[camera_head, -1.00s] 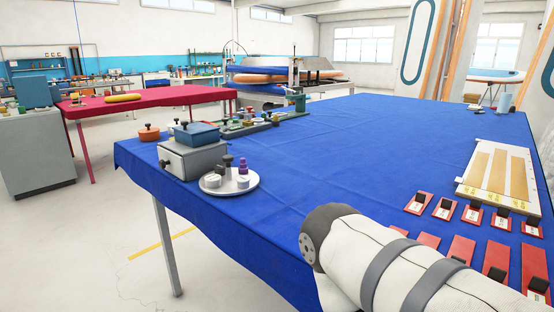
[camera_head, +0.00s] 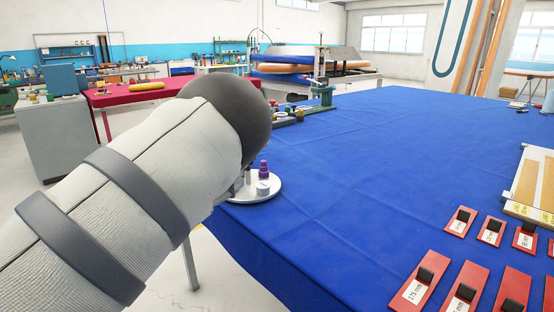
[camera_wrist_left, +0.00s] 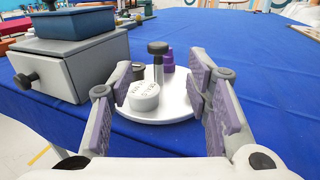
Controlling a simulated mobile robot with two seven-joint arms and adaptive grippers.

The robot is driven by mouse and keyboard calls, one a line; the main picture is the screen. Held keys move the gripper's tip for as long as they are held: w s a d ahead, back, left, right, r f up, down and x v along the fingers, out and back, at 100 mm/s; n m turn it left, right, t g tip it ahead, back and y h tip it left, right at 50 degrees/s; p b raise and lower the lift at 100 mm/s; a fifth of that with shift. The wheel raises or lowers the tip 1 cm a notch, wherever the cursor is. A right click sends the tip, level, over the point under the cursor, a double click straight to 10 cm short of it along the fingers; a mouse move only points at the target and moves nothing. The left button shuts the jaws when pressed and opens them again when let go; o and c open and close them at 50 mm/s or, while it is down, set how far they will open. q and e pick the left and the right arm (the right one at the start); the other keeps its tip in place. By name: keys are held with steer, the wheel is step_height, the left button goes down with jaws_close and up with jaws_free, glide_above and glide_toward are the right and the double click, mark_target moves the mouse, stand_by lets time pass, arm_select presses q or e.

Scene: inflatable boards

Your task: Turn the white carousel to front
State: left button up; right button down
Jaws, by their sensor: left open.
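The white carousel (camera_head: 272,190) is a round white tray near the left edge of the blue table, partly hidden by my left arm in the head view. In the left wrist view the carousel (camera_wrist_left: 178,108) carries a white labelled jar (camera_wrist_left: 143,96), a black-topped post (camera_wrist_left: 158,62) and a purple bottle (camera_wrist_left: 168,62). My left gripper (camera_wrist_left: 160,92) is open, its purple-padded fingers on either side of the carousel's near part, the jar between them. Whether a finger touches the rim I cannot tell. In the head view the gripper is hidden behind the arm. My right gripper is out of view.
A grey drawer box (camera_wrist_left: 75,65) with a blue box (camera_wrist_left: 75,22) on top stands close left of the gripper. Red cards (camera_head: 460,221) with black blocks lie on the blue table (camera_head: 370,160) at right. The table's middle is clear.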

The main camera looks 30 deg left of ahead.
mark_target(248, 172)
arm_select(q)
steer(key=w, duration=1.1)
steer(key=shift+a+f, duration=0.1)
steer(key=shift+a, duration=0.05)
steer(key=shift+c, duration=0.6)
jaws_close()
